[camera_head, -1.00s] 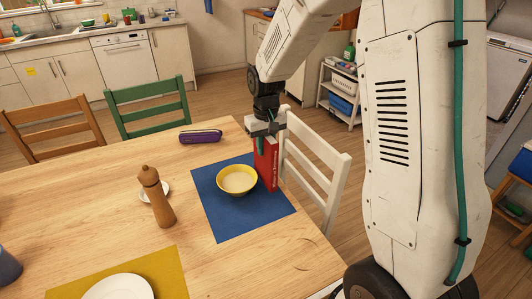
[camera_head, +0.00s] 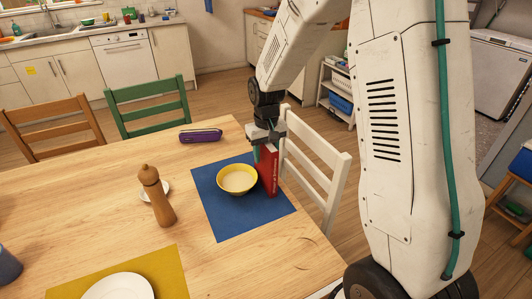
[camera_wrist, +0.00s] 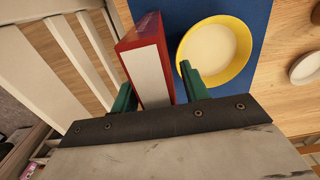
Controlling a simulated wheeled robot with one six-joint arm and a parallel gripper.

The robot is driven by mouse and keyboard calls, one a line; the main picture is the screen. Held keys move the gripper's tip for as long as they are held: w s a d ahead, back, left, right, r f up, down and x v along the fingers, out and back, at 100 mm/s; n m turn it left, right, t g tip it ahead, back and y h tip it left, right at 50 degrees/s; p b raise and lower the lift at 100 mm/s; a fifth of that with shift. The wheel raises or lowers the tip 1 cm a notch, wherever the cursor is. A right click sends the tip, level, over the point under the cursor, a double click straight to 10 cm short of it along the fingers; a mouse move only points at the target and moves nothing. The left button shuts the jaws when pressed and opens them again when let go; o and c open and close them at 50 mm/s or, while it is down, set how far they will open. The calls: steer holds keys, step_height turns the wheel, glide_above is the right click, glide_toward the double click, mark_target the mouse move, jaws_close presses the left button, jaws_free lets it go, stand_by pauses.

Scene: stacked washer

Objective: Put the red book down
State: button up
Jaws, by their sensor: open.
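The red book (camera_head: 268,172) stands upright at the right side of the blue placemat (camera_head: 228,222), close beside the yellow bowl (camera_head: 237,180). My gripper (camera_head: 266,147) is over the book's top, pointing down. In the wrist view, my gripper (camera_wrist: 160,92) is open, its green fingers on either side of the red book (camera_wrist: 150,65). A gap shows between the right finger and the book; the left finger is very near it, and I cannot tell whether they touch. The right finger's tip is close to the yellow bowl's rim (camera_wrist: 240,72). The book's lower edge is partly hidden.
A white chair (camera_head: 318,170) stands at the table edge right beside the book. A pepper mill (camera_head: 157,195), a small white saucer and a purple case (camera_head: 200,135) are on the wooden table (camera_head: 90,200). A yellow placemat with a white plate lies in front.

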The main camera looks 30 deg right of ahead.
step_height(320, 180, up, 12)
steer(key=shift+r, duration=0.1)
steer(key=s+a+r, duration=0.1)
steer(key=s+r, duration=0.1)
steer(key=s, duration=0.8)
steer(key=s+a+r, duration=0.1)
steer(key=s+r, duration=0.2)
steer(key=s, duration=0.7)
steer(key=s+a+r+t, duration=0.1)
steer(key=s+r, duration=0.2)
steer(key=s, duration=0.7)
steer(key=shift+s, duration=0.3)
steer(key=shift+o, duration=0.4)
steer(key=shift+s+a+f, duration=0.1)
steer(key=shift+s, duration=0.15)
steer(key=t, duration=0.3)
glide_toward(268, 145)
steer(key=w+f, duration=0.2)
steer(key=f, duration=0.1)
steer(key=w+f, duration=0.1)
steer(key=f, duration=0.1)
steer(key=shift+w, duration=0.3)
steer(key=shift+x, duration=3.9)
steer(key=shift+f+t, duration=0.2)
steer(key=shift+t, duration=0.1)
